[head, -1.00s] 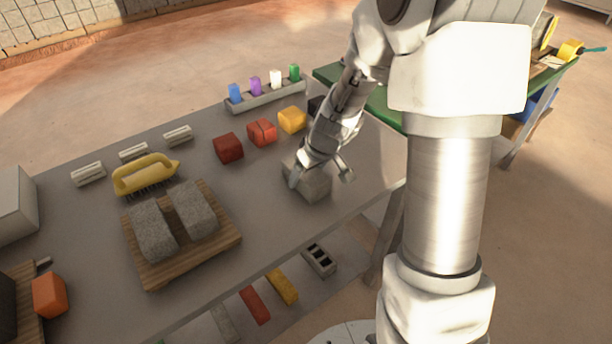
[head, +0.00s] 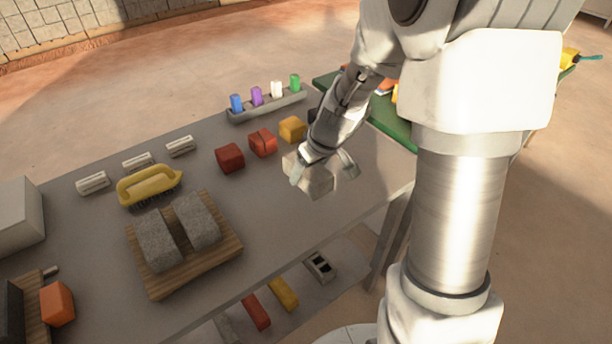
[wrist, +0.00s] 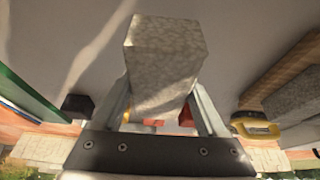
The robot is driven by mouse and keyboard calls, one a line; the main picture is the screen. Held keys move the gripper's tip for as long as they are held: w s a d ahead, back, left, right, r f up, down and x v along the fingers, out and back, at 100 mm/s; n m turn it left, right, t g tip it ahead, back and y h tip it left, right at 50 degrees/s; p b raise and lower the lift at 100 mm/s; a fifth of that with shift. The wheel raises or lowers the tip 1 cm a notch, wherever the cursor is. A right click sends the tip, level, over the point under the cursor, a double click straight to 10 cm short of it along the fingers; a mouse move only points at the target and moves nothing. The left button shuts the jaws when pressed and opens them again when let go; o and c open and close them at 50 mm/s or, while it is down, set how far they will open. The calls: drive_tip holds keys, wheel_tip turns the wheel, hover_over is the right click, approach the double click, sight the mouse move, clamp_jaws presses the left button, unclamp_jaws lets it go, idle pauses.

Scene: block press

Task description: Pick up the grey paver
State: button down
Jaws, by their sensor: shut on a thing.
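The grey paver (head: 314,178) is a pale grey block between the fingers of my gripper (head: 323,172). In the head view it appears to hang just above the table, near its right part. In the wrist view the paver (wrist: 165,62) fills the upper middle, with a finger of my gripper (wrist: 163,105) against each side. My gripper is shut on it. The paver's upper part is partly hidden by the gripper in the head view.
Red blocks (head: 230,158) and a yellow block (head: 292,129) stand behind the paver. A wooden board (head: 212,262) with two dark grey blocks lies left, near a yellow brush (head: 150,186). A rack (head: 268,106) of coloured pieces is at the back. The table (head: 285,235) is clear in front.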

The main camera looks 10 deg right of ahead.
drive_tip(key=s+d+r, duration=0.5)
drive_tip(key=s+r, duration=0.1)
drive_tip(key=s, duration=0.3)
drive_tip(key=w+a+r+m+h+p, duration=0.1)
drive_tip(key=w+a+r+m+p, duration=0.1)
drive_tip(key=r+p, duration=0.6)
drive_tip(key=w+a+r+m+p, duration=0.2)
drive_tip(key=r+p, duration=0.6)
drive_tip(key=p, duration=1.3)
drive_tip(key=shift+w+a+r+m+h, duration=0.3)
drive_tip(key=shift+w+a+h, duration=0.15)
drive_tip(key=shift+a, duration=0.25)
